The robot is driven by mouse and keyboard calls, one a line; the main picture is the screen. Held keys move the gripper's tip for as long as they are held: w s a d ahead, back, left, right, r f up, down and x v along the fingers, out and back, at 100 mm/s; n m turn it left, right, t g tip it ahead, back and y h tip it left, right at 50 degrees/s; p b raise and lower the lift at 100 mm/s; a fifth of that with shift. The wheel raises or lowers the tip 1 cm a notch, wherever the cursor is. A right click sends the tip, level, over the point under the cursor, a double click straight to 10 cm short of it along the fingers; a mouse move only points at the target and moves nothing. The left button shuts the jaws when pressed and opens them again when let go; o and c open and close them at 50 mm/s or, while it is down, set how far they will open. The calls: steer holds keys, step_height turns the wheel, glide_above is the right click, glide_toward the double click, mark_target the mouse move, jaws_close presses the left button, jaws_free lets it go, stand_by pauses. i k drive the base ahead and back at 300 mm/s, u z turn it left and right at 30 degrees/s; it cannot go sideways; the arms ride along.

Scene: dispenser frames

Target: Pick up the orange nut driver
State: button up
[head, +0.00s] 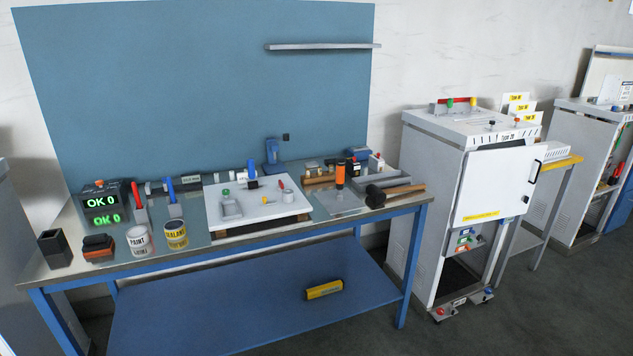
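An orange-handled tool (340,175), which looks like the nut driver, stands upright at the right part of the workbench in the head view. Its lower end is over a thin clear or pale plate (338,203) on the bench top. It is too small to tell whether its tip touches the plate or sits in a holder. My gripper is not in view.
Just right of it lie a dark-headed mallet (376,196) and a grey tray (400,181). A white board (240,217) with small parts is to its left. Paint cans (139,241) stand further left. A white cabinet (440,200) stands right of the bench.

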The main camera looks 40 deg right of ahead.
mark_target(339, 180)
steer(key=u, duration=0.3)
steer(key=k, duration=0.3)
steer(key=u, duration=2.6)
steer(key=k, duration=1.8)
steer(key=z, duration=0.1)
